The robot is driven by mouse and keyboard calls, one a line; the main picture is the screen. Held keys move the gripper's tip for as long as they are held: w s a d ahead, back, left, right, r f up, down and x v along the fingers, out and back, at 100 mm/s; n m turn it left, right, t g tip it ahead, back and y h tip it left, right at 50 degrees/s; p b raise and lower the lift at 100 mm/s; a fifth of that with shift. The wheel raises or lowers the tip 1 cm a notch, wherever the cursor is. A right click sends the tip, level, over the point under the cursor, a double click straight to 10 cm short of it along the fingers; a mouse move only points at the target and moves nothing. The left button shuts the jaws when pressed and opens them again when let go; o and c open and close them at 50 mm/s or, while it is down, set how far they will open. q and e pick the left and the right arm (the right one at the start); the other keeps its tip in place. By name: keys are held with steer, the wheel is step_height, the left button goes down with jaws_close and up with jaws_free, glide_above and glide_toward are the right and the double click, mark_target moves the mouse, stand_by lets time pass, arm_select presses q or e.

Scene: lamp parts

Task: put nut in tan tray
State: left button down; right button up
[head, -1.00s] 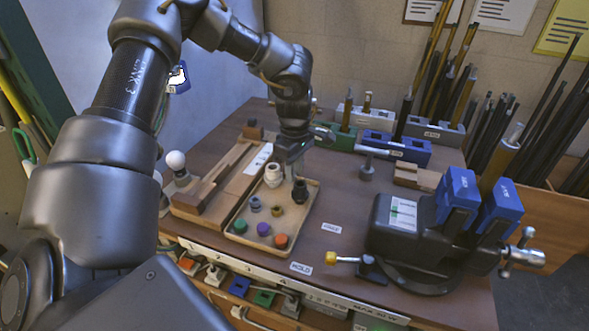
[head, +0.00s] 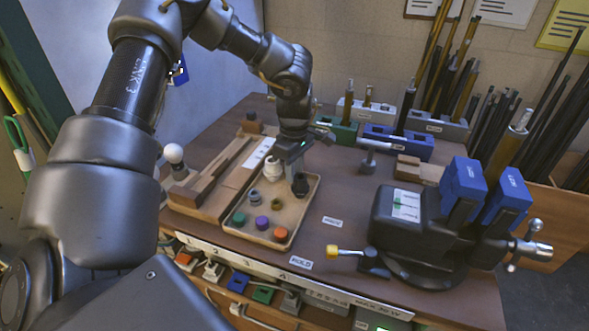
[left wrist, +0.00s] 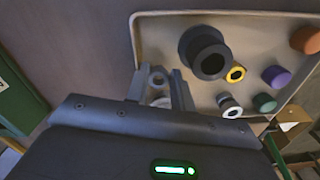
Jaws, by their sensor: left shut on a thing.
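The tan tray (head: 312,207) lies on the bench; its rim also shows in the left wrist view (left wrist: 137,40). My left gripper (head: 291,165) is over the tray's far end, close behind the white socket (head: 273,168). In the left wrist view my left gripper (left wrist: 162,82) is shut on a small grey ring-like nut (left wrist: 157,76). The nut is hidden or too small to make out in the head view. Whether it touches the tray is unclear. The white socket is mostly hidden by the gripper in the left wrist view. My right gripper is not in view.
The tray holds a black socket (head: 300,185), two small rings, and green (head: 239,218), purple (head: 262,222) and orange (head: 280,234) caps. A wooden block (head: 215,185) is left of it, a vise (head: 430,235) right. Blue and green holders stand behind.

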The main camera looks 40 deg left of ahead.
arm_select(q)
steer(key=shift+d+b, duration=0.25)
steer(key=shift+b, duration=0.15)
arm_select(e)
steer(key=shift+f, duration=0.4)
arm_select(q)
steer(key=shift+f+b, duration=0.3)
steer(key=shift+b, duration=0.1)
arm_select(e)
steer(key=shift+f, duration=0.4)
arm_select(q)
steer(key=c, duration=1.1)
jaws_free()
steer(key=shift+r, duration=0.1)
steer(key=shift+w+r, duration=0.1)
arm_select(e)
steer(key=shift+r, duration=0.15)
